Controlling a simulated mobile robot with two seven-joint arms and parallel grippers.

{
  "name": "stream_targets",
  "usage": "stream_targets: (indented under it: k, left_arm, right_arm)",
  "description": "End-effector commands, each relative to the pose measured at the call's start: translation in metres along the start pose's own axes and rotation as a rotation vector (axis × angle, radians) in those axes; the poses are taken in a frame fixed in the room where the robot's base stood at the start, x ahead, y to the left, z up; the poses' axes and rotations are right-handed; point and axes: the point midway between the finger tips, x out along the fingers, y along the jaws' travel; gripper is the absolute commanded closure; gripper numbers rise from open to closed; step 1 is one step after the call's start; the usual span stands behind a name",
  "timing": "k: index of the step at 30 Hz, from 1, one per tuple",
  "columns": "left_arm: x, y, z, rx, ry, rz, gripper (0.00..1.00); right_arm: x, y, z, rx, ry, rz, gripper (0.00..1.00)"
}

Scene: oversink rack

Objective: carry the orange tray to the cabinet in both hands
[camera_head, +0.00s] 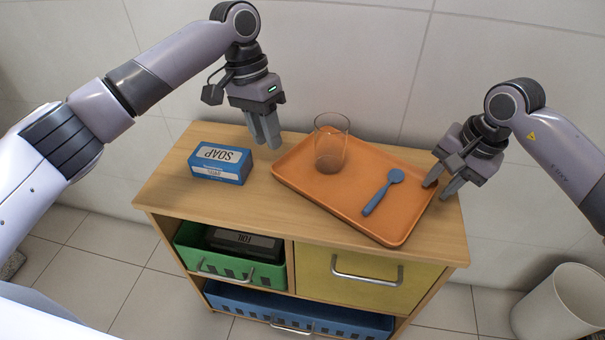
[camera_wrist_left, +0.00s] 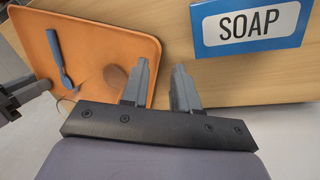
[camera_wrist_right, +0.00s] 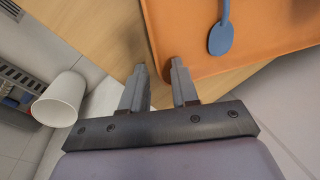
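The orange tray (camera_head: 290,172) lies flat on top of the wooden cabinet (camera_head: 170,190), with a clear glass (camera_head: 331,142) and a blue spoon (camera_head: 383,191) on it. My left gripper (camera_head: 268,143) is above the cabinet top beside the tray's left end, fingers apart and empty. In the left wrist view its fingers (camera_wrist_left: 163,85) are near the tray edge. My right gripper (camera_head: 439,190) is at the tray's right end. In the right wrist view its fingers (camera_wrist_right: 159,82) are apart, with one overlapping the tray edge (camera_wrist_right: 160,45); I cannot tell whether they touch it.
A blue and white soap box (camera_head: 221,164) stands on the cabinet top left of the tray. Below are a green bin (camera_head: 215,262) with a dark box, a yellow drawer (camera_head: 365,280) and a blue bin (camera_head: 300,315). A white waste bin (camera_head: 557,303) stands right. A tiled wall is behind.

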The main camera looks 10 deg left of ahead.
Motion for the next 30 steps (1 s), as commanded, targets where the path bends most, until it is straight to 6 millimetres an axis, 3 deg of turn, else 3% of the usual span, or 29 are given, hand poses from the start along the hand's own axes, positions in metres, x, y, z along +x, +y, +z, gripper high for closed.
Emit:
stream_targets:
  k: [6, 11, 16, 30]
  left_arm:
    - [-0.044, 0.000, -0.001, -0.001, 0.002, 0.000, 0.71]
    - [-0.061, 0.000, 0.000, -0.001, 0.001, -0.001, 0.71]
    - [-0.066, 0.000, 0.000, -0.001, -0.001, -0.001, 0.71]
    - [-0.065, 0.000, 0.000, -0.001, -0.001, 0.000, 0.71]
  right_arm:
    - [0.000, 0.000, 0.000, 0.000, 0.000, 0.000, 0.71]
    - [0.000, 0.000, 0.000, 0.000, 0.000, 0.000, 0.71]
    - [-0.010, 0.000, -0.001, -0.001, 0.002, -0.002, 0.71]
    - [-0.101, 0.000, -0.001, 0.000, 0.004, -0.002, 0.71]
